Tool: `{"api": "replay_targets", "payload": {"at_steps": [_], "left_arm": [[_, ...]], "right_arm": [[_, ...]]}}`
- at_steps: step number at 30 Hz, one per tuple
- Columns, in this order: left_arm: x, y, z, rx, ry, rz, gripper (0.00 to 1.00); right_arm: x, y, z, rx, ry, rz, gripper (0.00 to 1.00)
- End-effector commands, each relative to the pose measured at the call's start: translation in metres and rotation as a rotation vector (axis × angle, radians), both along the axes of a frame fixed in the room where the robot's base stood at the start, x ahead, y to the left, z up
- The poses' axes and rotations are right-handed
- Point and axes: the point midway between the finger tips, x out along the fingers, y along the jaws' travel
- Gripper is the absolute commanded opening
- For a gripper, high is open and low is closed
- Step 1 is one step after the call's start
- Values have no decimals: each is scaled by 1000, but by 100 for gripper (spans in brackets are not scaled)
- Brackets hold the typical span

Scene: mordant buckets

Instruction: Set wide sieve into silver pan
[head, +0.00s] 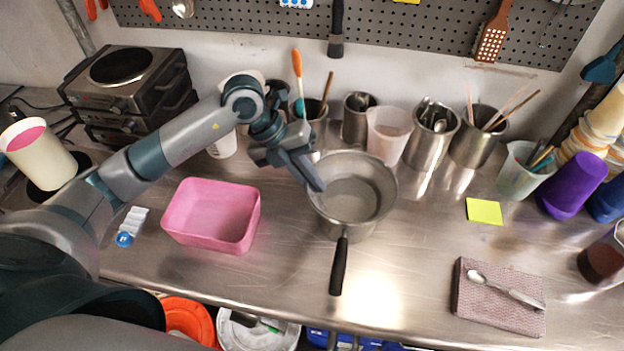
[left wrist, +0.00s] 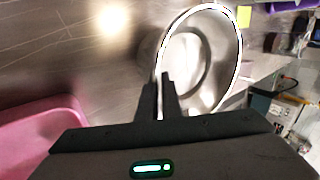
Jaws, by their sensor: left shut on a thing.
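The wide sieve (head: 358,183) is a round grey bowl with a thin rim, at the middle of the counter. It sits at the mouth of the silver pan (head: 346,234), whose black handle (head: 339,266) points toward me. My left gripper (head: 317,185) is shut on the sieve's left rim. In the left wrist view the fingertips (left wrist: 158,82) meet the near edge of the bright round rim (left wrist: 239,45). The sieve covers most of the pan, so I cannot tell whether it rests fully in it. My right gripper is not in view.
A pink tub (head: 212,240) stands left of the pan. Steel canisters and a cloudy cup (head: 388,135) stand close behind it. A yellow note (head: 484,211) and a folded cloth (head: 497,300) with a spoon lie to the right. The counter directly right of the pan is clear.

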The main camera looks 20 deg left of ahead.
Motion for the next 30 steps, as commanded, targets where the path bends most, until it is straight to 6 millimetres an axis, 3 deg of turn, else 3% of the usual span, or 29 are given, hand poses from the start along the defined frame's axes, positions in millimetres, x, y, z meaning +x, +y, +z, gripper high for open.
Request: {"api": "replay_targets", "payload": {"at_steps": [14,15,17,30], "left_arm": [[0,0,-6,-1,0,0,0],[0,0,-6,-1,-1,1,12],[0,0,-6,-1,0,0,27],[0,2,-3,1,-1,0,27]], "right_arm": [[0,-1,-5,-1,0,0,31],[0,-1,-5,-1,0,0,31],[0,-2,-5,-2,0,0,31],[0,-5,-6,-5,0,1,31]]}}
